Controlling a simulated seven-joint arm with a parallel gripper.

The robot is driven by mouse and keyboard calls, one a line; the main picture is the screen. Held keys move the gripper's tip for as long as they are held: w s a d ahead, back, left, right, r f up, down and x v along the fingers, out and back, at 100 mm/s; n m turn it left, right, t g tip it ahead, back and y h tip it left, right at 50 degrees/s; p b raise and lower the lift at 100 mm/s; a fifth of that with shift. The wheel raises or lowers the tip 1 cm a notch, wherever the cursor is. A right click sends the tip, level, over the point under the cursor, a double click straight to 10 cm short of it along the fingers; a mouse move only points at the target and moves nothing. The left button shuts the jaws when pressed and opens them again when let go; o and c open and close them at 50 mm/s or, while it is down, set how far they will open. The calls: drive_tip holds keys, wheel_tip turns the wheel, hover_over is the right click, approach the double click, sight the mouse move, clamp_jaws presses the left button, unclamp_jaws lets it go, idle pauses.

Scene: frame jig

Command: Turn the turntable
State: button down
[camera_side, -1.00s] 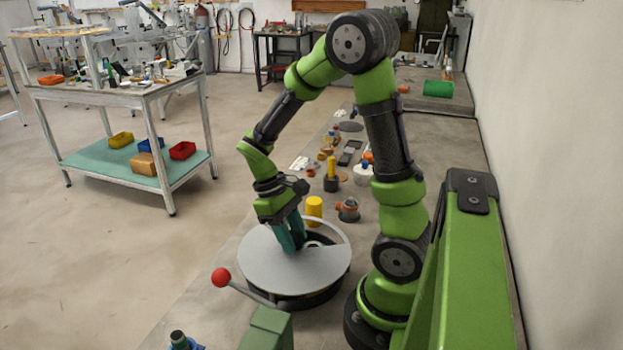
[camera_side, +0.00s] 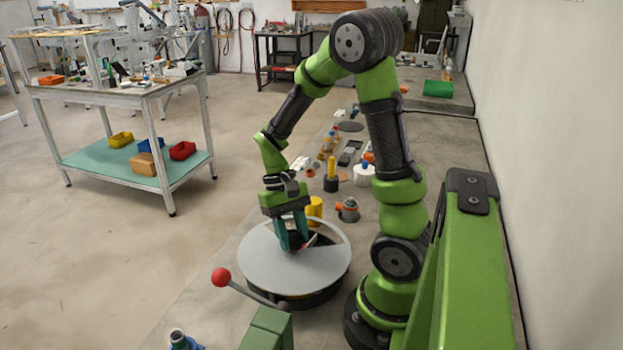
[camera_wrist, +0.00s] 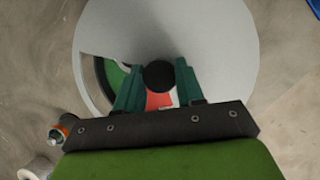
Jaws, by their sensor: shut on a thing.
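The turntable (camera_side: 278,266) is a round grey disc on a dark base, on the bench in front of my arm. In the wrist view its grey cover (camera_wrist: 215,45) has a cut-out at the left, through which green, white and red parts show. A dark round knob (camera_wrist: 158,75) stands at the disc's middle. My gripper (camera_side: 293,246), with teal fingers, points down over the disc. In the wrist view the gripper (camera_wrist: 157,82) has one finger on each side of the knob and is shut on it. The fingertips' contact is partly hidden.
A red ball-ended lever (camera_side: 221,277) stands near the disc's front left. A yellow cylinder (camera_side: 315,207) and a grey-and-orange part (camera_side: 348,209) are just behind the disc. Several small parts lie further back along the bench. A blue-topped part (camera_side: 180,341) is at the front.

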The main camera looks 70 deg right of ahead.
drive_tip(key=shift+d+r+m+t+y, duration=0.1)
drive_tip(key=shift+m+t+y, duration=0.3)
drive_tip(key=shift+m, duration=0.95)
drive_tip(key=shift+m+t+y, duration=0.2)
drive_tip(key=shift+m+t, duration=0.3)
drive_tip(key=shift+m, duration=0.85)
drive_tip(key=shift+s+m+t, duration=0.1)
drive_tip(key=shift+m+t, duration=0.6)
drive_tip(key=shift+m, duration=1.8)
drive_tip(key=shift+d, duration=0.1)
drive_tip(key=c, duration=0.7)
unclamp_jaws()
drive_tip(key=shift+s, duration=0.1)
drive_tip(key=v, duration=1.6)
drive_tip(key=shift+s+d+r, duration=0.25)
drive_tip(key=shift+d, duration=0.15)
